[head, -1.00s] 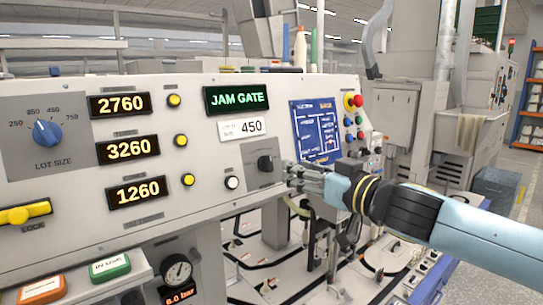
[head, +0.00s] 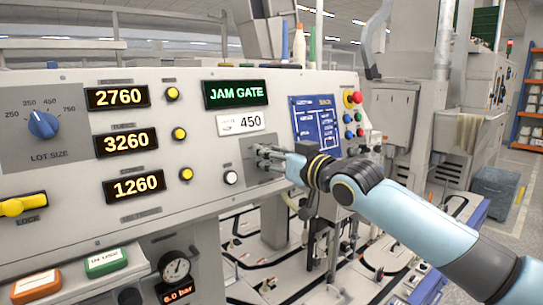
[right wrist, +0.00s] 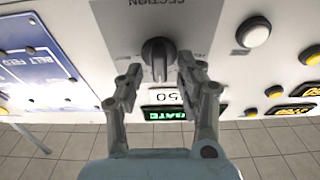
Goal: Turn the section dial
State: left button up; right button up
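The section dial (right wrist: 157,52) is a dark round knob with a raised grip on a grey plate (right wrist: 120,20) marked SECTION in the right wrist view. My right gripper (right wrist: 159,68) is open, with one finger on each side of the knob and a small gap showing beside it. I cannot tell how far the fingertips reach along the knob. My left gripper is not in view.
The panel carries a green JAM GATE display (head: 236,94), a 450 card (head: 241,122), a white button (head: 230,177), a blue lot-size dial (head: 42,124) and a yellow lock handle (head: 22,205).

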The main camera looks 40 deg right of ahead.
jog(key=shift+c, duration=0.5)
grip_shut()
jog(key=shift+f+n+y+b, duration=0.15)
jog(key=shift+n+y+b, duration=0.15)
jog(key=shift+n+b, duration=0.45)
jog(key=n+b, duration=0.2)
jog(key=b, duration=0.1)
jog(key=n+y+b, duration=0.1)
jog(key=n+b, duration=0.1)
jog(key=b, duration=0.1)
jog(key=shift+a+f+n, duration=0.15)
jog(key=shift+a+n, duration=0.05)
jog(key=shift+n, duration=0.15)
jog(key=shift+a+n+g+y+b, duration=0.1)
jog(key=shift+n+g+y+b, duration=0.45)
jog(key=shift+n+b, duration=1.15)
jog(key=shift+r, duration=0.2)
